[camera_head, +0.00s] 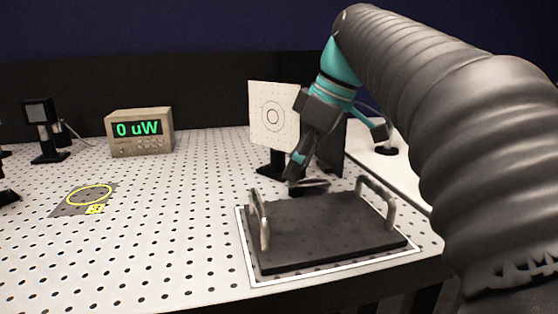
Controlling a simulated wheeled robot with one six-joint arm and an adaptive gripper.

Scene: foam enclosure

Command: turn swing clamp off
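My gripper (296,174) reaches down from the upper right, behind the dark plate. Its fingers are small and dark in this view, and their opening cannot be made out. A low dark piece with a grey lever-like bar (312,184) sits at the fingertips, on the perforated table. It may be the swing clamp, but its shape is partly hidden by the gripper. Whether the fingers touch it cannot be told.
A dark plate (325,232) with two upright handles lies in a white outline at the table's front right. A target board (272,115) stands behind the gripper. A meter (139,132) reads 0 uW. A yellow ring (89,195) marks the left; the table's middle is clear.

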